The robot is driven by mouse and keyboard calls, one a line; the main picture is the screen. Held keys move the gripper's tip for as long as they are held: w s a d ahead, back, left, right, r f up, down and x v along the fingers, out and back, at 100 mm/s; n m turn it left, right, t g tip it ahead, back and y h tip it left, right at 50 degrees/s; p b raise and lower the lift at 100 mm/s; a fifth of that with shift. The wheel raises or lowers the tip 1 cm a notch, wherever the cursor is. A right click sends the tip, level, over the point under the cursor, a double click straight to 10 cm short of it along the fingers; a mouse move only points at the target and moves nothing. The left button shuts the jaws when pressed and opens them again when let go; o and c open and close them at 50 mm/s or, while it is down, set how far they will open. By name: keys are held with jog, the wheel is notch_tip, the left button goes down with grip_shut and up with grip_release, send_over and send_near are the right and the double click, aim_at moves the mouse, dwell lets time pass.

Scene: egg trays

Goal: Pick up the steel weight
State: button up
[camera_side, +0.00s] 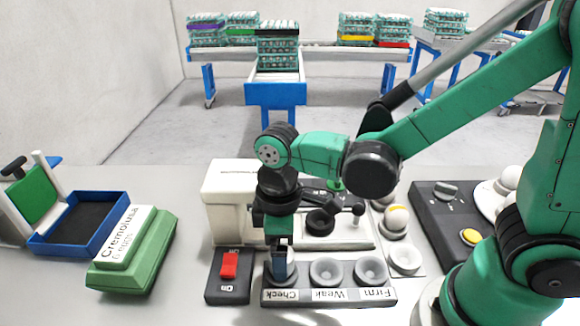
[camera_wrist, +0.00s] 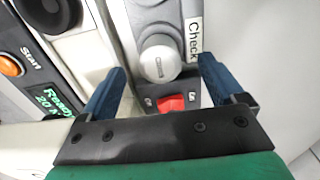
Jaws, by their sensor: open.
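The steel weight (camera_wrist: 160,62) is a light grey, round-topped piece at the Check position of the grey cup rack, seen from above in the wrist view. My gripper (camera_wrist: 162,68) is open, with one blue finger on each side of the weight. I see a gap between the weight and each finger. In the side view, my gripper (camera_side: 279,266) points down at the Check cup, at the left end of the rack (camera_side: 328,297). There its fingers hide the weight, so I cannot tell their height against it.
A black box with a red switch (camera_side: 229,264) stands just left of the rack. The Weak and Firm cups are empty. A cream machine (camera_side: 232,201) is close behind. A green egg carton (camera_side: 132,250) and a blue tray (camera_side: 78,246) lie at left. An egg (camera_side: 397,217) stands behind right.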

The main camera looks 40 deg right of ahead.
jog(key=shift+f, duration=1.4)
grip_shut()
